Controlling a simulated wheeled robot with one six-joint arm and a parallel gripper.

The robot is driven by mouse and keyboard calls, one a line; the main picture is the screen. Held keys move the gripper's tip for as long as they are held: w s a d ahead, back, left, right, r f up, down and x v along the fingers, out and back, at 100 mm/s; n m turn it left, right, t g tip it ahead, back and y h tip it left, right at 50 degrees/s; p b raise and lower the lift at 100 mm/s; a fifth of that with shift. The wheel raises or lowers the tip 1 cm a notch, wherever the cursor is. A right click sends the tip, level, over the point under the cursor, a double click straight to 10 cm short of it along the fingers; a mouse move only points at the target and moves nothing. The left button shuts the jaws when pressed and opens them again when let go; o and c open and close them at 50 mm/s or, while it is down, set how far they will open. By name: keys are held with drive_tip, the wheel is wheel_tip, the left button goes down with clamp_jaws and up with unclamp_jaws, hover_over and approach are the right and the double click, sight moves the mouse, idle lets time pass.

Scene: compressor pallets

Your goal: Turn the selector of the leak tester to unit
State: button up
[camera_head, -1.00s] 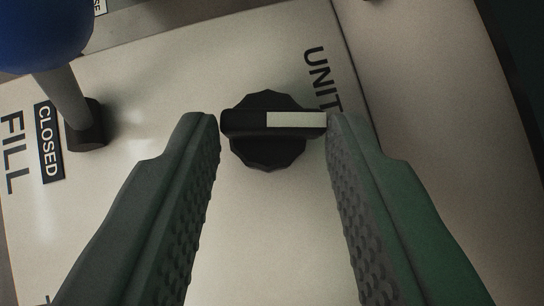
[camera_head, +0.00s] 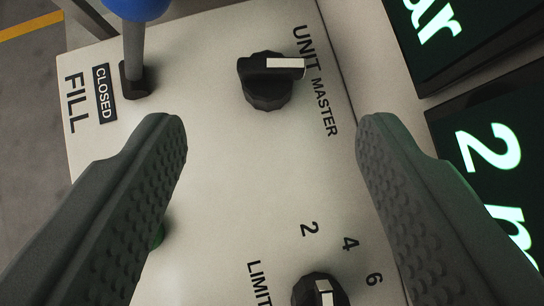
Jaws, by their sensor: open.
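The selector (camera_head: 267,88) is a black knob with a raised grip bar and a white pointer stripe, on the pale panel of the leak tester (camera_head: 230,190). Its stripe points right, toward the lower end of the word UNIT (camera_head: 306,48); the word MASTER (camera_head: 325,107) stands just below that. My gripper (camera_head: 272,125) is open and empty. Its two dark ribbed fingers are spread wide to either side, nearer the camera, with the selector beyond their tips and not touched.
A lever with a blue knob (camera_head: 144,8) stands at upper left beside the FILL and CLOSED labels. A second black knob, marked LIMIT (camera_head: 318,290), sits at the bottom edge. Lit green-digit displays (camera_head: 490,150) are on the right. A green part shows behind the left finger.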

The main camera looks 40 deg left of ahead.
drive_tip(key=v, duration=1.1)
drive_tip(key=shift+s+d+r, duration=0.1)
